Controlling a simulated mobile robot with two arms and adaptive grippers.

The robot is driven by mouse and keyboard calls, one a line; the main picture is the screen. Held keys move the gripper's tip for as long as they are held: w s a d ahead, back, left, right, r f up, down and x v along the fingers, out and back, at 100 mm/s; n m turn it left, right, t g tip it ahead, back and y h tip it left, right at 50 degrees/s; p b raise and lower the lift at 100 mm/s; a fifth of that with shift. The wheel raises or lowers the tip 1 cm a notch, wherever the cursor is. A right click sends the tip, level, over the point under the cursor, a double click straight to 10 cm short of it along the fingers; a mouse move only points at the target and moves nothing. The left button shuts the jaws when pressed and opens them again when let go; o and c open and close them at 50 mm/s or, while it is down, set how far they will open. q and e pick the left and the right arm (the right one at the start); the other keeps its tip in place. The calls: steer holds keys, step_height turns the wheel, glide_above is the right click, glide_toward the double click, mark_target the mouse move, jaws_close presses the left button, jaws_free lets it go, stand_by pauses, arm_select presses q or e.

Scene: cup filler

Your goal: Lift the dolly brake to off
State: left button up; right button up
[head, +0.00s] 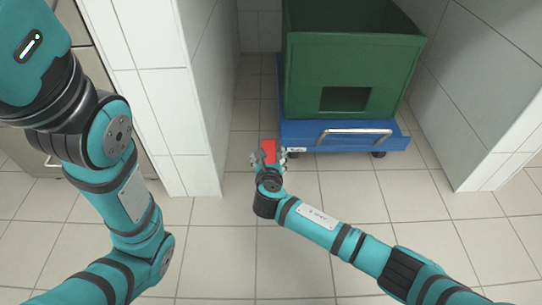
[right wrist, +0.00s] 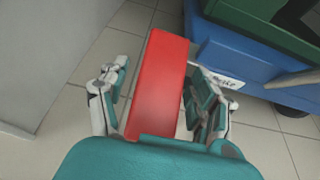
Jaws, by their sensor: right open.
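The dolly brake is a red pedal (head: 268,149) at the front left corner of the blue dolly (head: 355,133). In the right wrist view the red pedal (right wrist: 160,85) lies lengthwise between my fingers. My right gripper (head: 269,158) is open, with one finger on each side of the pedal. I cannot tell whether either finger touches it. A small white label (right wrist: 222,79) with dark lettering sits on the dolly beside the pedal. My left arm shows at the left of the head view, but its gripper is out of view.
A green bin (head: 305,88) with a front opening stands on the dolly. A silver handle (head: 354,133) runs along the dolly's front. White tiled walls (head: 205,80) flank the bay on both sides. The tiled floor in front is clear.

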jaws_close()
stand_by(0.4)
steer(key=shift+r, duration=0.1)
